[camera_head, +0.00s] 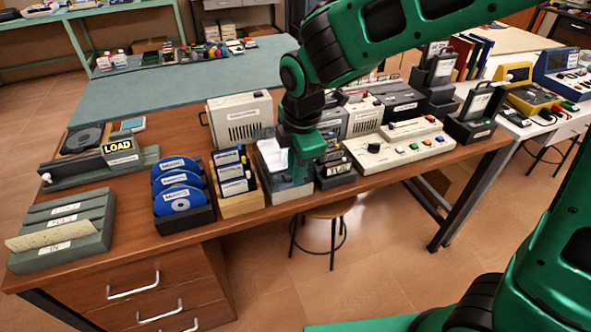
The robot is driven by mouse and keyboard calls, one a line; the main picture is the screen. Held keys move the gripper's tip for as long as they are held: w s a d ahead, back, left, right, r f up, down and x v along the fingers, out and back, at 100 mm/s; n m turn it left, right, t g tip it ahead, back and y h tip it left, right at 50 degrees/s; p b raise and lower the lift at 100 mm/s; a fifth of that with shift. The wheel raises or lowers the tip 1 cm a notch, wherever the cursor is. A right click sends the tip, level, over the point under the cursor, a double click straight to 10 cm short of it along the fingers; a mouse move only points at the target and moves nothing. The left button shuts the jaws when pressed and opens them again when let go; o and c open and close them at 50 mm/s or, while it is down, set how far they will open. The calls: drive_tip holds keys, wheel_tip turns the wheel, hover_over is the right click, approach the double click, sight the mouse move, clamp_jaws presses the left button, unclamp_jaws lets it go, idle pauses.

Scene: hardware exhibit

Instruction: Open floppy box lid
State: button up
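A box with a pale, glossy top and grey-green lower part (290,192) stands near the table's front edge, left of middle. It looks like the floppy box, and its lid appears down, though my arm covers part of it. My green gripper (307,157) points down at the right side of this box. I cannot tell whether it touches the lid, and its fingers are too small and hidden to show whether they are open.
A wooden box of disks or cards (240,205) stands close on the left, beside a blue disc rack (184,222). Small black labelled holders (336,178) and a beige control panel (402,147) stand on the right. A beige speaker-like unit (240,120) is behind.

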drive_tip(key=shift+f, duration=0.25)
clamp_jaws()
drive_tip(key=shift+w+r, duration=0.2)
idle(1.3)
